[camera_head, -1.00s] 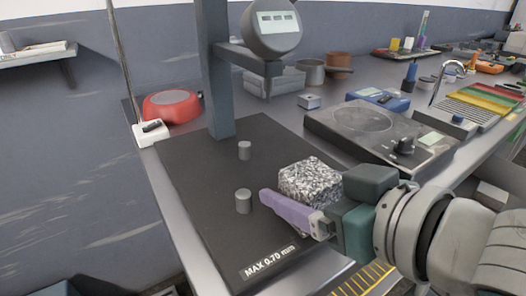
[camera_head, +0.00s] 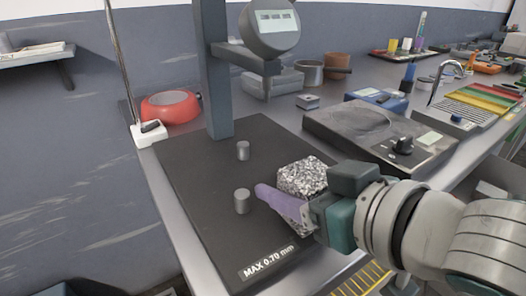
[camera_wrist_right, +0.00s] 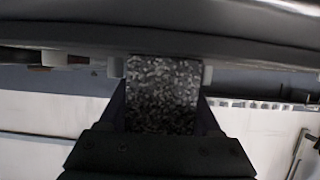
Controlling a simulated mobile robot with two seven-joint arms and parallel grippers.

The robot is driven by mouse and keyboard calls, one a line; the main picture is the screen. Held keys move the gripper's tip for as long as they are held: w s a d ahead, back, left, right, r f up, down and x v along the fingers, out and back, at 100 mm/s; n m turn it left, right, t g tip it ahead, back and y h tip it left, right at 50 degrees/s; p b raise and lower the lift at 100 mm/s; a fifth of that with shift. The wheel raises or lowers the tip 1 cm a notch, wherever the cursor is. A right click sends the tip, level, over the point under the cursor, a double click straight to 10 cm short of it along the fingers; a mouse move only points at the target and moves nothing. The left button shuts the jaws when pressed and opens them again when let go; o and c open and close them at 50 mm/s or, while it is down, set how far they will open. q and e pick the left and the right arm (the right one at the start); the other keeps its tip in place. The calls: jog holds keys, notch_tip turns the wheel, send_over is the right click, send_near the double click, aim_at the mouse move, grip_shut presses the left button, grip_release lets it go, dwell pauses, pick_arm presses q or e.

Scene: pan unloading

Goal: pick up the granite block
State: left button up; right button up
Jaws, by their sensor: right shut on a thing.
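The granite block (camera_head: 302,177) is a speckled grey and white block over the right part of the black mat in the head view. My right gripper (camera_head: 285,195) reaches in from the right, with a purple finger along the block's near side. The far finger is hidden behind the block. In the right wrist view the block (camera_wrist_right: 162,95) sits between the two fingers, and the gripper is shut on it. I cannot tell whether the block touches the mat. My left gripper is not in view.
The black mat (camera_head: 200,215) bears two small grey cylinders, one farther (camera_head: 243,150) and one nearer (camera_head: 242,201). A post with a dial gauge (camera_head: 272,25) stands at its back.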

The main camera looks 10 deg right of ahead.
grip_shut()
jog(key=shift+r, duration=0.15)
